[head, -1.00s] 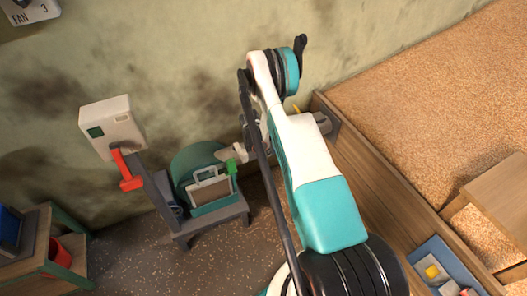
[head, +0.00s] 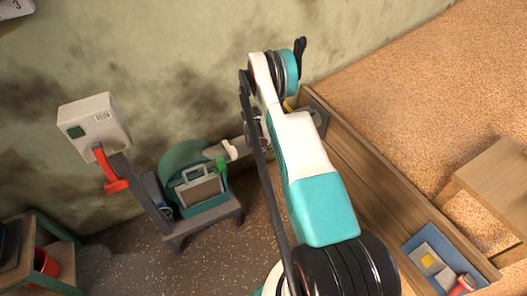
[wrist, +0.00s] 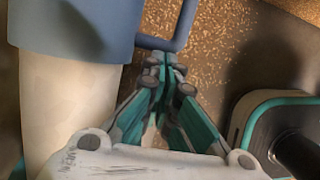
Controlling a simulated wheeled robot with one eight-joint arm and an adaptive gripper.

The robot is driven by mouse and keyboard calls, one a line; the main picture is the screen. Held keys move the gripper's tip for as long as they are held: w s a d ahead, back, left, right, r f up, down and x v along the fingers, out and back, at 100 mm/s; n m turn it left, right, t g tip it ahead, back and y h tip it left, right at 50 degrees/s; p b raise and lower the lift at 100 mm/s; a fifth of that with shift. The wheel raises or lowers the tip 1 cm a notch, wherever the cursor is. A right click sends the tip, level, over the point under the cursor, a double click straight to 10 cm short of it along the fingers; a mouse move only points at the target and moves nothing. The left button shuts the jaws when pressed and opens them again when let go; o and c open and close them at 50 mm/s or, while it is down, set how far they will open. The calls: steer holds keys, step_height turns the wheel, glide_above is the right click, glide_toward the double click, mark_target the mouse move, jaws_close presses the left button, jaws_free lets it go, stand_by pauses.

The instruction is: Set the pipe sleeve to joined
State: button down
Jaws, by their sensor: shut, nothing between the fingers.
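In the wrist view a cream pipe (wrist: 70,110) stands at the left, with a blue-grey sleeve (wrist: 75,28) around its upper part. A blue bent bar (wrist: 180,30) shows beside the sleeve, just beyond my fingertips; whether it joins the sleeve or touches my fingers I cannot tell. My gripper (wrist: 165,75) is shut and empty, to the right of the pipe. In the head view a short pale pipe piece (head: 236,149) runs right from the green housing (head: 190,160) and passes behind my arm. My arm hides my gripper there.
A dark opening with a green rim (wrist: 285,105) lies close at the right of my gripper. In the head view a control box (head: 95,120) with a red lever (head: 112,172) stands left. A wooden bin wall (head: 365,175) with grain behind it and a blue tray (head: 415,240) are at right.

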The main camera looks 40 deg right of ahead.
steer(key=s+d, duration=0.2)
steer(key=d, duration=0.6)
steer(key=shift+d, duration=0.15)
steer(key=a, duration=0.1)
steer(key=a+r, duration=0.1)
steer(key=a, duration=0.2)
steer(key=shift+w+a+r, duration=0.15)
steer(key=shift+w+r, duration=0.2)
steer(key=shift+w, duration=0.05)
steer(key=p+v, duration=0.4)
steer(key=v, duration=0.5)
steer(key=shift+r, duration=0.1)
